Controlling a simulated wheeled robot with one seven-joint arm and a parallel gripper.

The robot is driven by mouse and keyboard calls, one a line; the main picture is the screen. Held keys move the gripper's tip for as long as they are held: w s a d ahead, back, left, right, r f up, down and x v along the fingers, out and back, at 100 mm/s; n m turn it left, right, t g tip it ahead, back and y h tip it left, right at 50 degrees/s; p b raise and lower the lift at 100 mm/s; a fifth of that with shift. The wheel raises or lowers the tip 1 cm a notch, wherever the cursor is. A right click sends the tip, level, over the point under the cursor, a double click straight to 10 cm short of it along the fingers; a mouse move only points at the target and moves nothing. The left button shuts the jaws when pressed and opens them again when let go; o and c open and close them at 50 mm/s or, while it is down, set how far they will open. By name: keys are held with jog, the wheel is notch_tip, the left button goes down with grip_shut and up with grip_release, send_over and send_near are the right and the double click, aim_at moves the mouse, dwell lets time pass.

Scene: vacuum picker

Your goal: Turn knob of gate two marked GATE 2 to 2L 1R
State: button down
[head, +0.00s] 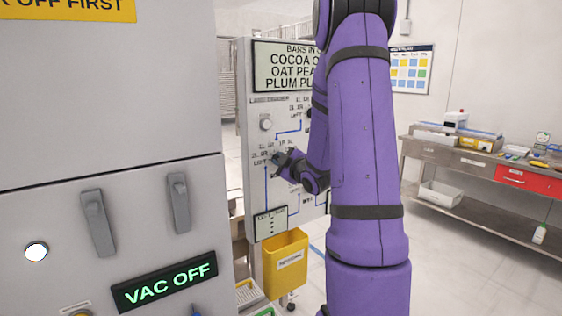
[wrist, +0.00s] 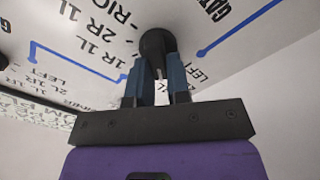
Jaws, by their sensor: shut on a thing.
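The white gate panel (head: 250,180) stands left of my purple arm in the head view, with printed labels and blue lines. My gripper (head: 276,159) is up against the panel, at a spot ringed by small position labels. In the wrist view my gripper (wrist: 156,88) has its blue fingers on both sides of a dark round knob (wrist: 157,43), shut on it. Upside-down labels such as 1R 1L and 2R 1L lie beside the knob, and part of a GATE label shows at the upper right, its number cut off. The knob's pointer direction cannot be told.
A grey cabinet (head: 110,130) with two handles and a VAC OFF display (head: 165,281) fills the left. A yellow bin (head: 286,263) hangs below the panel. A bench (head: 480,185) stands at right beyond open floor.

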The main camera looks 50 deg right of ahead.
dwell(0.4)
jog(key=c, duration=1.1)
grip_release()
jog(key=shift+s, duration=0.1)
jog(key=v, duration=1)
jog(key=shift+s+a, duration=0.2)
jog(key=shift+s, duration=0.1)
jog(key=shift+w, duration=0.1)
